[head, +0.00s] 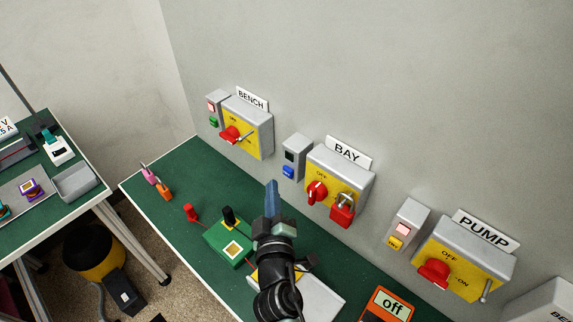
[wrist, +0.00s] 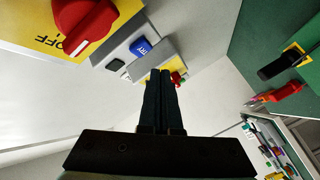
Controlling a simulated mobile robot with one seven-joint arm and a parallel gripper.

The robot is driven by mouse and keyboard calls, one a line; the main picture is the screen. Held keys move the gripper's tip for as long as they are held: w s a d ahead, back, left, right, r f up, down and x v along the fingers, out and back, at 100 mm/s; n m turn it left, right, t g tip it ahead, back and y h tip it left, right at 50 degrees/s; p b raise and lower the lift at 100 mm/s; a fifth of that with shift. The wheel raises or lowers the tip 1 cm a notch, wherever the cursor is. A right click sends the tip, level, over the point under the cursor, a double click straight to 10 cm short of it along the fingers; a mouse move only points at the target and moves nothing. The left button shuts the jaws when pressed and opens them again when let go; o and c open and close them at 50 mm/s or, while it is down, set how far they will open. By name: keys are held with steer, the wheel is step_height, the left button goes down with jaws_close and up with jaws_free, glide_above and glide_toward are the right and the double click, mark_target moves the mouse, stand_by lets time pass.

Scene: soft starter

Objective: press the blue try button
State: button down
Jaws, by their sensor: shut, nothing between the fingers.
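The blue try button (head: 288,171) sits low on a small grey wall box (head: 297,146), left of the BAY switch box (head: 340,180). In the wrist view the blue button (wrist: 141,47) shows with white lettering, beside a dark window on the same box. My gripper (head: 271,184) is shut and empty, its fingers pointing toward the wall below and left of the button. In the wrist view the fingertips (wrist: 161,74) show just beside the box's lower end; the button is uncovered. I cannot tell the exact gap to the box.
The BAY box has a red knob (head: 317,192) and a red padlock (head: 342,212). BENCH (head: 246,128) and PUMP (head: 463,262) boxes hang either side. On the green bench (head: 160,211) stand a green box (head: 228,243) with a black knob and an orange meter reading "off" (head: 390,306).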

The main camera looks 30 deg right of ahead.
steer(key=shift+w+d, duration=0.3)
steer(key=shift+d, duration=0.5)
steer(key=shift+p, duration=0.3)
stand_by(1.2)
steer(key=shift+w+d, duration=0.15)
steer(key=shift+d, duration=0.25)
steer(key=shift+w+d+p, duration=0.15)
steer(key=shift+d+p, duration=0.2)
steer(key=shift+d, duration=0.05)
stand_by(0.8)
steer(key=shift+s+a+b, duration=0.35)
steer(key=shift+a+b, duration=0.15)
steer(key=shift+a, duration=0.3)
